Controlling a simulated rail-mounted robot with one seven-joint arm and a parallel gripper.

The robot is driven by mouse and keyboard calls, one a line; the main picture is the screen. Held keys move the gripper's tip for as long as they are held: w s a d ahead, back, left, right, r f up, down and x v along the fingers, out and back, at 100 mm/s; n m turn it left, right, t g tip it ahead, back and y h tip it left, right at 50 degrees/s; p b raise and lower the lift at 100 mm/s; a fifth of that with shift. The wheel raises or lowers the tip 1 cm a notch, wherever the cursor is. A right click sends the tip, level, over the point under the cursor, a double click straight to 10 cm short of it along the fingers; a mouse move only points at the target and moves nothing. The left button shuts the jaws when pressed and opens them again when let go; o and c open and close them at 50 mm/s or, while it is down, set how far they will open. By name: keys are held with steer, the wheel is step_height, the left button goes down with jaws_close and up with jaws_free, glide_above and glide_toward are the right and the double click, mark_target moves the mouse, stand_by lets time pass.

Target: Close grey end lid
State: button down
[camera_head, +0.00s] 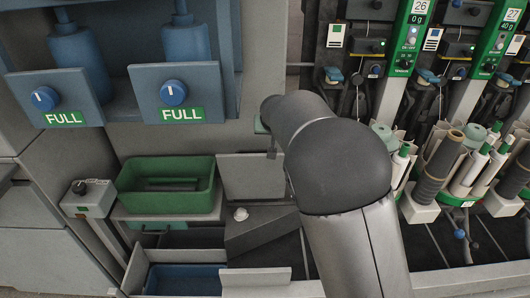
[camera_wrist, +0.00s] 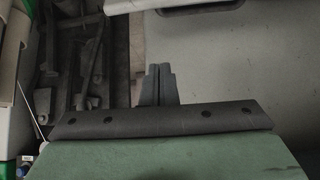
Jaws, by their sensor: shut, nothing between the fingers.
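A light grey flat panel (camera_head: 252,175) stands upright to the right of the green bin in the head view. A dark grey slanted cover (camera_head: 262,226) with a small white knob (camera_head: 240,214) lies in front of it. I cannot tell for sure which of these is the grey end lid. My gripper (camera_wrist: 160,72) is shut and empty in the wrist view, its two dark fingers together. A pale grey surface (camera_wrist: 230,60) lies beyond it on the right; contact is not visible.
A green bin (camera_head: 166,202) sits on a shelf. Below it is an open grey box with a blue inside (camera_head: 182,280). A small control box (camera_head: 88,197) is at the left. Winding units with yarn packages (camera_head: 440,165) crowd the right. Two FULL-labelled panels (camera_head: 176,95) hang above.

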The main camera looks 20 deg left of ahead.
steer(key=shift+n+t+y, duration=0.3)
steer(key=shift+w+a+f, duration=0.65)
steer(key=shift+a+f, duration=0.2)
steer(key=shift+f, duration=0.75)
steer(key=shift+w+a+f, duration=0.6)
steer(key=shift+a+f, duration=0.3)
steer(key=shift+f, duration=0.65)
steer(key=shift+w+a+f, duration=0.65)
steer(key=shift+a+f, duration=0.2)
steer(key=shift+f, duration=0.75)
steer(key=shift+b, duration=0.3)
